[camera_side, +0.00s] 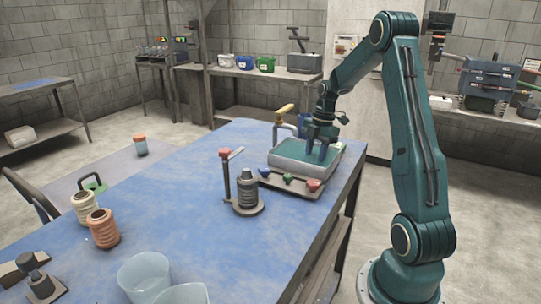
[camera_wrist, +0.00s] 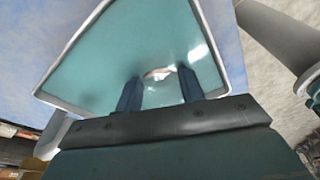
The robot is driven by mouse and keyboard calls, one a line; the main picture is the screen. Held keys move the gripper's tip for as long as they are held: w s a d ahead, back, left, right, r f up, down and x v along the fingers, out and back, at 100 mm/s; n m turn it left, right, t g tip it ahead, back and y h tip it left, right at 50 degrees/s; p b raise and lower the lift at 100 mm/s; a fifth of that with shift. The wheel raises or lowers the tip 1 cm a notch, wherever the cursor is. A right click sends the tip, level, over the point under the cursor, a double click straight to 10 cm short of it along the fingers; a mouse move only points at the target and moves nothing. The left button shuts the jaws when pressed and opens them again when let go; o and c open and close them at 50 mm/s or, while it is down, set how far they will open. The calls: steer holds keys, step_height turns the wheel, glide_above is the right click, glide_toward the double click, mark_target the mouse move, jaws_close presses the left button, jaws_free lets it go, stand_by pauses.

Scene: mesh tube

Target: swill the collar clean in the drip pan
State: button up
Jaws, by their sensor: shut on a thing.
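The drip pan (camera_side: 284,164) is a pale-rimmed tray of teal liquid at the far right of the blue table. It fills the upper middle of the wrist view (camera_wrist: 66,66). My gripper (camera_side: 317,156) points down into the pan, its fingertips at or in the liquid. In the wrist view, my two dark blue fingers (camera_wrist: 158,76) stand apart on either side of a small pale and reddish thing, which looks like the collar (camera_wrist: 158,73). They are shut on it. Most of the collar is hidden, and it cannot be made out in the side view.
A tap with a yellow handle (camera_side: 284,108) stands behind the pan. A strip with colored knobs (camera_side: 288,180) lies along its front. A post stand with a dark ribbed stack (camera_side: 247,190) is nearby.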

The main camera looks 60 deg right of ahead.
steer(key=shift+a+f, duration=0.15)
steer(key=shift+a, duration=0.15)
steer(key=shift+d, duration=1.9)
steer(key=shift+a, duration=0.1)
steer(key=shift+a, duration=1.8)
steer(key=shift+d, duration=0.15)
steer(key=shift+d, duration=1.75)
steer(key=shift+a, duration=0.15)
